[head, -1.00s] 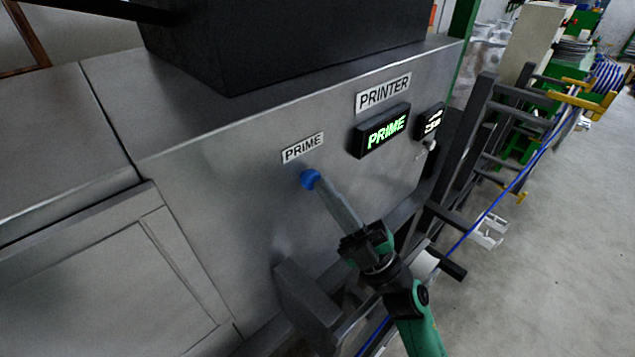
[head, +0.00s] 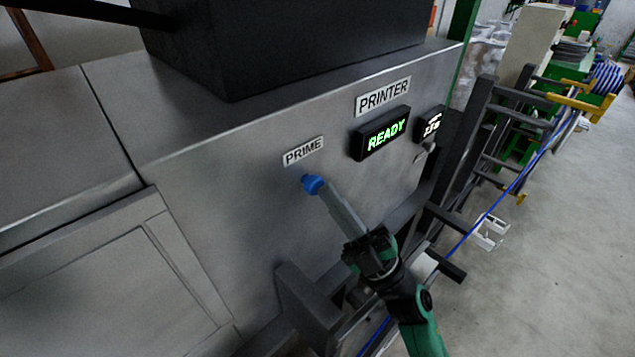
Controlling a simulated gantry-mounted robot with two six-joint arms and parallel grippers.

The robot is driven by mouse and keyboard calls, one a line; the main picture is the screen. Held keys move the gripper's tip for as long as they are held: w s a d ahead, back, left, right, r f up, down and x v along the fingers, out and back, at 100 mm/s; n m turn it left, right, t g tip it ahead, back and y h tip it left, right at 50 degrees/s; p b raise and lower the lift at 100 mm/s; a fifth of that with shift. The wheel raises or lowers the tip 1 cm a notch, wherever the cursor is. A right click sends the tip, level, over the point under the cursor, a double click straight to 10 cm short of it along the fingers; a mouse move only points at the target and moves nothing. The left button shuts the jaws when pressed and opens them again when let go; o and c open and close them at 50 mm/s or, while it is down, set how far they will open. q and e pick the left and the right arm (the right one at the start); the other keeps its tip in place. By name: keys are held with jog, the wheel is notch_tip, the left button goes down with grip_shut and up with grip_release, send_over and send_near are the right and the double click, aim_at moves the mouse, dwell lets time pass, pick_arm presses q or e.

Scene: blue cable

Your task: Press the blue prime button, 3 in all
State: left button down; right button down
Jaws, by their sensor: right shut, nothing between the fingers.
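The blue prime button (head: 311,184) sticks out from the grey printer panel (head: 230,200), just below the PRIME label (head: 303,151). My right gripper (head: 322,192) is shut and empty, with its fingertips at the button, hiding part of its right side. I cannot tell whether the tips touch it. A black display (head: 383,134) to the right reads READY in green letters. My left gripper is not in view.
Dark frame bars (head: 310,300) stand below the button. A blue cable (head: 485,215) runs along the right side.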

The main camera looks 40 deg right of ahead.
jog(key=shift+s, duration=0.6)
jog(key=s+p, duration=0.2)
jog(key=s, duration=0.3)
jog(key=shift+d, duration=0.1)
dwell(0.7)
